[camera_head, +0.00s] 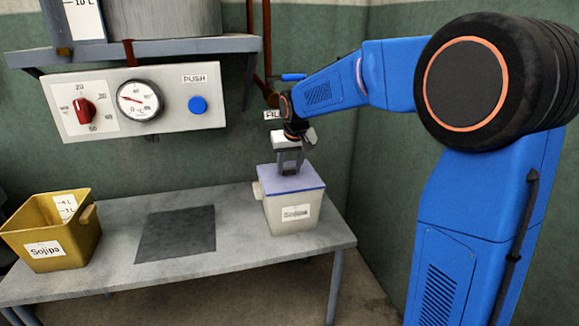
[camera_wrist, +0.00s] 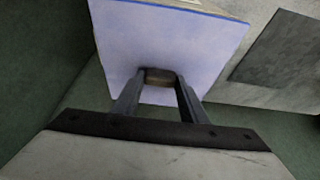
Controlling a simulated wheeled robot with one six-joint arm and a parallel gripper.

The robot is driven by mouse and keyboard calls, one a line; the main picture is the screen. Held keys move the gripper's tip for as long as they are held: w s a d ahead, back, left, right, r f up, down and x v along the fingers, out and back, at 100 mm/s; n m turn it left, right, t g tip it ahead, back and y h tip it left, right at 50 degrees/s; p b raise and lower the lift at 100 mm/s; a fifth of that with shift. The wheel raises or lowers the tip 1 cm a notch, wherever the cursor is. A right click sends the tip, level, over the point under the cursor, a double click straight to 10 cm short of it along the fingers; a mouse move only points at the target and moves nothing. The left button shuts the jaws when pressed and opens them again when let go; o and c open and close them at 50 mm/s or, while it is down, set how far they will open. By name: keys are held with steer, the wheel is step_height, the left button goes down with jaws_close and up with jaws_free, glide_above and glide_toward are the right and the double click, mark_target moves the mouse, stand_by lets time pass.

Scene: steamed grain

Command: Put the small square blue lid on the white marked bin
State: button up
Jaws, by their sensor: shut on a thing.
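The square blue lid (camera_head: 300,180) lies over the top of the white marked bin (camera_head: 280,211), and its edges look roughly in line with the bin's rim. The bin stands on the right part of the table, with its label facing front. My gripper (camera_head: 290,169) is above the lid, fingers pointing down, shut on the lid's small handle. In the wrist view the lid (camera_wrist: 125,45) fills the upper middle, with the handle (camera_wrist: 160,75) between my fingertips. A strip of the bin shows past the lid's edge. Whether the lid is fully seated I cannot tell.
A yellow labelled bin (camera_head: 62,232) stands at the left end of the table (camera_head: 125,275). A dark square plate (camera_head: 176,233) lies flat between the bins. A control panel (camera_head: 137,100) with a red knob, a gauge and a blue button hangs above, under a shelf (camera_head: 135,49).

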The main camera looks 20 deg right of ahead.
steer(key=shift+f, duration=0.1)
steer(key=o, duration=1.3)
steer(key=v, duration=1.6)
steer(key=s+d+f, duration=0.3)
steer(key=s, duration=0.7)
steer(key=s+d+f, duration=0.2)
steer(key=s+f, duration=0.1)
steer(key=s, duration=0.8)
steer(key=s+d+f, duration=0.2)
steer(key=s+f, duration=0.9)
steer(key=s, duration=0.4)
steer(key=shift+f, duration=0.35)
